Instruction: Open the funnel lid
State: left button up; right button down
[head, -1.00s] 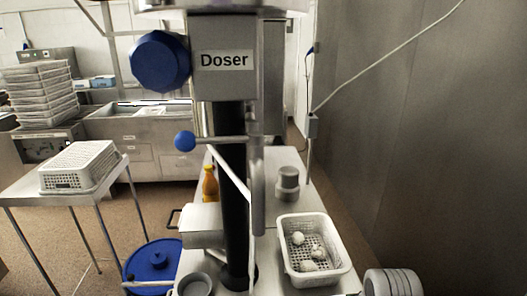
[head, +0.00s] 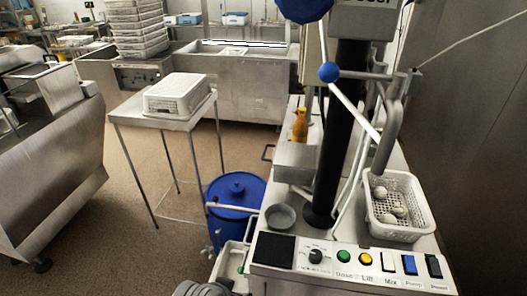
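A white perforated basket (head: 422,232) with several pale round items sits right of the column. The control panel (head: 350,272) is in front. A small table (head: 150,121) holds an upturned basket (head: 178,95). Bare floor (head: 130,225) lies at left.

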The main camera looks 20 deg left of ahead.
aim_at(289, 154)
jog(key=k+j+z, duration=0.15)
jog(key=j, duration=0.8)
jog(key=i+j, duration=0.15)
jog(key=j, duration=0.15)
jog(key=i+j+z, duration=0.15)
jog(key=k+j, duration=0.2)
jog(key=k, duration=0.3)
jog(key=i+l, duration=0.1)
jog(key=i, duration=0.35)
